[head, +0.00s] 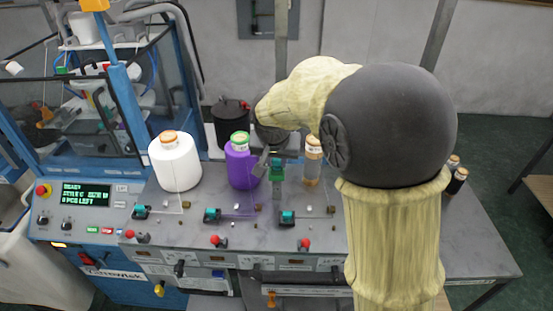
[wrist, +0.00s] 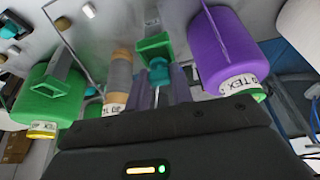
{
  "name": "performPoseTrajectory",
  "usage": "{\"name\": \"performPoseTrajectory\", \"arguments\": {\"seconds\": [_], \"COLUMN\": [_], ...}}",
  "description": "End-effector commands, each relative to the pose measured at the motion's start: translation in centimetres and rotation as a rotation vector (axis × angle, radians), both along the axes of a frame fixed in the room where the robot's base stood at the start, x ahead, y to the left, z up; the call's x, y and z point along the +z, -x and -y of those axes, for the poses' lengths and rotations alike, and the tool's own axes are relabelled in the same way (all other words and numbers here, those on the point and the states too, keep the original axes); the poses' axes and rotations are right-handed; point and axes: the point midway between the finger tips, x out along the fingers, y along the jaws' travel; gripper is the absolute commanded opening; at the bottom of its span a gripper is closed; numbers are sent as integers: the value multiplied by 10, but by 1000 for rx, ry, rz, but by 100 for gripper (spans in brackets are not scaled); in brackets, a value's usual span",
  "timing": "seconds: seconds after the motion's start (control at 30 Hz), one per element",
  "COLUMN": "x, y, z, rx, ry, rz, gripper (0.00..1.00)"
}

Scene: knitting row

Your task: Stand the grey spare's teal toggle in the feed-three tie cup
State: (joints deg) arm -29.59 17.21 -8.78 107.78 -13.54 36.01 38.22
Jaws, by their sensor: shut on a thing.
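My gripper (head: 268,160) is over the middle of the bench, between the purple cone (head: 241,168) and the grey-tan cone (head: 312,165). It is shut on the teal toggle (wrist: 159,72), which shows just past the fingertips in the wrist view with a pale line below it. A green square tie cup (wrist: 155,47) is right at the toggle and also shows in the head view (head: 277,175). Whether the toggle is inside the cup or just at its rim, I cannot tell. A second green cup (wrist: 62,62) stands by the green cone (wrist: 48,98). My arm hides the bench's right side in the head view.
A white cone (head: 175,163) stands at the left of the bench. Several small teal-and-black blocks (head: 212,215) and red knobs (head: 218,241) line the front. Thin yarns cross the bench. A dark bin (head: 231,125) stands behind.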

Motion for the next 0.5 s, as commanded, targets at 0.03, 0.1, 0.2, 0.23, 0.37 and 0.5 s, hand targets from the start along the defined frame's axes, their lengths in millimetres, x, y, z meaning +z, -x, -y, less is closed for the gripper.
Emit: {"name": "performPoseTrajectory", "arguments": {"seconds": [0.03, 0.1, 0.2, 0.23, 0.37, 0.5], "x": [-2, -4, -6, -6, -9, -12], "y": [0, 0, 0, 0, 0, 0], "z": [0, 0, 0, 0, 0, 0], "rx": [0, 0, 0, 0, 0, 0], "ry": [0, 0, 0, 0, 0, 0], "rz": [0, 0, 0, 0, 0, 0], "gripper": [10, 10, 10, 10, 10, 10]}}
